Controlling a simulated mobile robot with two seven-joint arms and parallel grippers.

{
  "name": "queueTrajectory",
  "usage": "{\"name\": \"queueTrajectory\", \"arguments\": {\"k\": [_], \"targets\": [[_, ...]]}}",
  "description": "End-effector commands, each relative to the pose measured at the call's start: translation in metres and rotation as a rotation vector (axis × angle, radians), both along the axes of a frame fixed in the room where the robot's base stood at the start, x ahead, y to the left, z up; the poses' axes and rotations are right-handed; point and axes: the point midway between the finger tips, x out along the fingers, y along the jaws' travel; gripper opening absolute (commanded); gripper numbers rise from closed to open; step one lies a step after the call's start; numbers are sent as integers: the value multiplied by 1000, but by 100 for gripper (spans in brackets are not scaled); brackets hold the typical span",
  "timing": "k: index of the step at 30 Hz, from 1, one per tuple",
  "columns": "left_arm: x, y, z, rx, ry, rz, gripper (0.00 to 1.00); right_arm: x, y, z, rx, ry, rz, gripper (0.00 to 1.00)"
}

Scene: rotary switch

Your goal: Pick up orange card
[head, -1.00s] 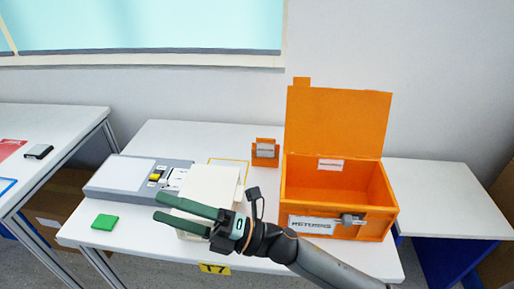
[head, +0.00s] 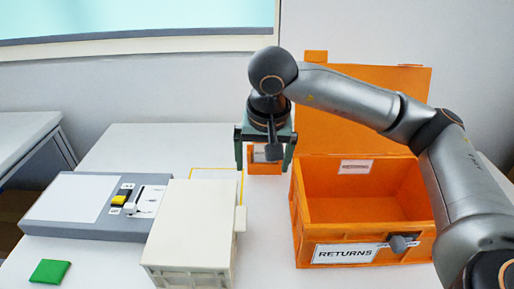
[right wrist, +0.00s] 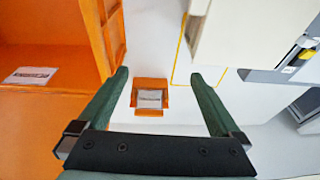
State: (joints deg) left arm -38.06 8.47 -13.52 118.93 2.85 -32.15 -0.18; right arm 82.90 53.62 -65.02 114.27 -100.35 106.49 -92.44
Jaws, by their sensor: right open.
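The small orange card-like piece (head: 265,168) with a pale label stands on the table behind the white box and left of the orange bin. I cannot tell whether card and holder are separate parts. It also shows in the right wrist view (right wrist: 150,84), between my fingers in the picture. My right gripper (head: 264,166) points down over it, with one finger on each side in the head view and partly hiding it. The right gripper is open and empty; its fingers also show in the right wrist view (right wrist: 158,78). My left gripper is not in view.
An open orange bin (head: 345,215) marked RETURNS stands close on the right. A white box (head: 190,225) stands at the front. A grey panel with a switch (head: 60,222) lies left. A green block (head: 50,271) lies at front left. A yellow outline (head: 216,169) marks the table.

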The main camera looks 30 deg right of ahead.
Motion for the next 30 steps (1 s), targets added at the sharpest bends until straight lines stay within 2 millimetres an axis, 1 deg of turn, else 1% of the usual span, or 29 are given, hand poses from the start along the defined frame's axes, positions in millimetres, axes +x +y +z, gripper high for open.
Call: {"name": "queueTrajectory", "arguments": {"k": [1,5,8,18,24,30], "targets": [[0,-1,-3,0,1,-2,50,2,-10,3,-35,-16,-4,100],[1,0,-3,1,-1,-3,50,9,-23,9,-73,-26,-9,100],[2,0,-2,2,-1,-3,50,22,-31,9,-74,-26,-10,100],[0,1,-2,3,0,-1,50,73,-61,9,-70,-26,-9,100],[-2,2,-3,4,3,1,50,93,-73,9,-71,-26,-7,100],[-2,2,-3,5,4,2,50,100,-77,9,-71,-26,-5,100]]}}
